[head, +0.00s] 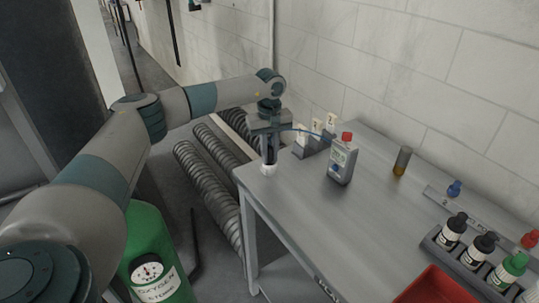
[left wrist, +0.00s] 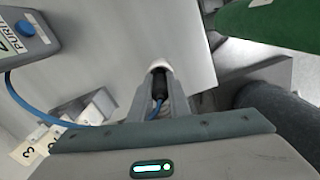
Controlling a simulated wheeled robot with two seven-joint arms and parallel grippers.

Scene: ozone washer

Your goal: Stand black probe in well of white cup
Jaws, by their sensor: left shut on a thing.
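My left gripper (head: 268,158) points down at the table's far left corner. It is shut on the black probe (left wrist: 158,84), which hangs roughly upright between the fingers. The white cup (head: 268,170) is right below the fingertips, and its pale rim shows at the probe's lower end in the left wrist view (left wrist: 160,66). The probe's tip is at the cup, but I cannot tell how deep it sits in the well. A blue cable (head: 307,131) runs from the probe to the grey meter (head: 342,162). My right gripper is out of view.
Numbered white cards (head: 315,132) stand in a grey holder behind the cup, near the wall. A brown vial (head: 402,161), a rack of dropper bottles (head: 450,245) and a red tray (head: 436,288) are to the right. The table's middle is clear. A green oxygen cylinder (head: 150,235) stands left.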

